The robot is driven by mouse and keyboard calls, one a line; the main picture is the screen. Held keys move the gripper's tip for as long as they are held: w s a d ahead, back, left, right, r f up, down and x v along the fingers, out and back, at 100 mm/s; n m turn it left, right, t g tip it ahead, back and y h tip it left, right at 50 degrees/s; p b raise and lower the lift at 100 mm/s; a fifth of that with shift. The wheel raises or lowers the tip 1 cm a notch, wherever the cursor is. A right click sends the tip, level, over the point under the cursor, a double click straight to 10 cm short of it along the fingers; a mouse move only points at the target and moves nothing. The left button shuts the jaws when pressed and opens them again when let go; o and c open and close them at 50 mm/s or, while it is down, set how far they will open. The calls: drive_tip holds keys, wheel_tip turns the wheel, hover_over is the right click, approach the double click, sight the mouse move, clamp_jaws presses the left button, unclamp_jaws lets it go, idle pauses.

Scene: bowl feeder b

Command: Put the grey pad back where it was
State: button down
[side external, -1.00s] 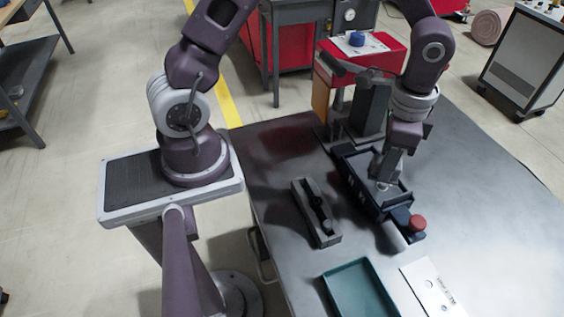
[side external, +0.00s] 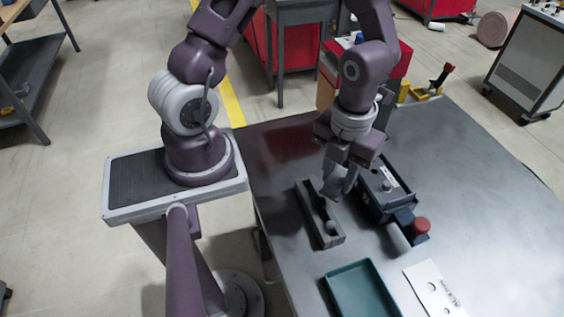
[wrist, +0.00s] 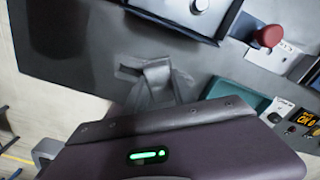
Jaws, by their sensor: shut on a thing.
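My gripper (side external: 343,192) points down, shut, low over the back part of the narrow grey holder (side external: 333,240). In the wrist view its fingers (wrist: 158,88) meet around something grey, which I take to be the grey pad. The pad's outline blends with the fingers, so its edges and tilt are unclear. I cannot tell whether the pad touches the holder. The holder has a dark slot and a round knob near its front end. The dark box (side external: 372,207), with a silver knob on top, stands just right of the gripper; it also shows in the wrist view (wrist: 172,10).
A green tray (side external: 345,285) and a white marked plate (side external: 432,287) lie nearer the front. A yellow-and-red tool (side external: 440,80) is at the table's back. The right of the table is clear.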

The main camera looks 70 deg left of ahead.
drive_tip(key=s+a+f, duration=0.1)
drive_tip(key=s+a, duration=0.1)
drive_tip(key=a, duration=0.2)
drive_tip(key=s+a+f, duration=0.2)
drive_tip(key=a, duration=0.2)
drive_tip(key=s+a+f, duration=0.1)
drive_tip(key=s+a, duration=0.1)
drive_tip(key=a, duration=0.2)
drive_tip(key=shift+a+f, duration=0.35)
drive_tip(key=a+n, duration=0.1)
drive_tip(key=n, duration=0.3)
drive_tip(key=shift+a+f, duration=0.35)
drive_tip(key=n, duration=0.1)
drive_tip(key=a+n, duration=0.1)
drive_tip(key=n, duration=0.1)
drive_tip(key=shift+w+a+f, duration=0.1)
drive_tip(key=shift+w+a, duration=0.05)
drive_tip(key=a+n, duration=0.1)
drive_tip(key=n, duration=0.2)
drive_tip(key=shift+a+n, duration=0.2)
drive_tip(key=shift+n, duration=0.1)
wheel_tip(320, 180, down, 3)
drive_tip(key=shift+a+r+n, duration=0.1)
drive_tip(key=shift+r+n, duration=0.1)
drive_tip(key=shift+n, duration=0.2)
drive_tip(key=shift+f, duration=0.25)
drive_tip(key=shift+f, duration=0.1)
drive_tip(key=c, duration=1.1)
unclamp_jaws()
drive_tip(key=shift+o, duration=0.2)
